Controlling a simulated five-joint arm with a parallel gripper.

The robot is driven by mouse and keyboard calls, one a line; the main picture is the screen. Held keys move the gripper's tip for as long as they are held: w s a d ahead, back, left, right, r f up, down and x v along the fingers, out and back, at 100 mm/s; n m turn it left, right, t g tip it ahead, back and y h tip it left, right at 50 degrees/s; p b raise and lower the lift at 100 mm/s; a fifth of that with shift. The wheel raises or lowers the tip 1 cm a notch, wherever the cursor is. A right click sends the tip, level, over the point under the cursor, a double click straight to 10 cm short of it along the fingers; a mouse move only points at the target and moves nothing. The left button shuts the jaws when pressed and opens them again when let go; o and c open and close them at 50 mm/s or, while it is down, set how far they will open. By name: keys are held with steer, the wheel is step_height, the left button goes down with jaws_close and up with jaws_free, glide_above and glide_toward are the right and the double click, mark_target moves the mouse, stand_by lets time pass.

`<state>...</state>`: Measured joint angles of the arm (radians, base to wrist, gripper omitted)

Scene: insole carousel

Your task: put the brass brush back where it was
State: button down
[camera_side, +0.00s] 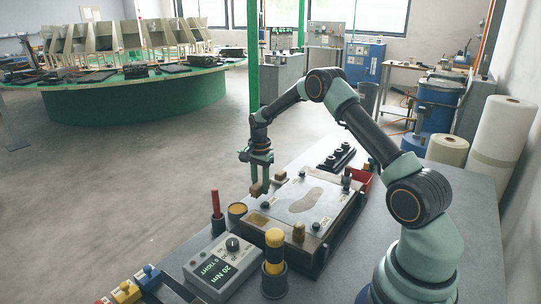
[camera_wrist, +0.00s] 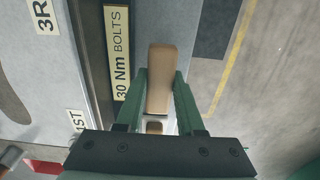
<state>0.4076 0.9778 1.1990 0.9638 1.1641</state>
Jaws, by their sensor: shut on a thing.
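The brass brush shows a tan wooden body (camera_wrist: 160,78) between the two green fingers of my gripper (camera_wrist: 160,108) in the wrist view. Its bristles are not clear to see. In the side view my gripper (camera_side: 259,182) points down and is shut on the brush (camera_side: 256,189), beside the far left edge of the metal mould plate (camera_side: 330,205). I cannot tell whether the brush touches the bench. The plate bears an insole outline, and a "30 Nm BOLTS" label (camera_wrist: 121,55) lies left of the brush in the wrist view.
A torque box (camera_side: 222,268), a yellow-and-black tool (camera_side: 274,248) in a holder, a red-handled tool (camera_side: 216,203) and a round cup (camera_side: 237,212) stand near the plate. A black knob tray (camera_side: 337,158) and red bin (camera_side: 362,180) lie behind. Floor opens beyond the bench.

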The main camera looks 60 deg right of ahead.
steer(key=shift+f, duration=0.85)
steer(key=shift+f, duration=0.2)
steer(key=c, duration=0.8)
jaws_free()
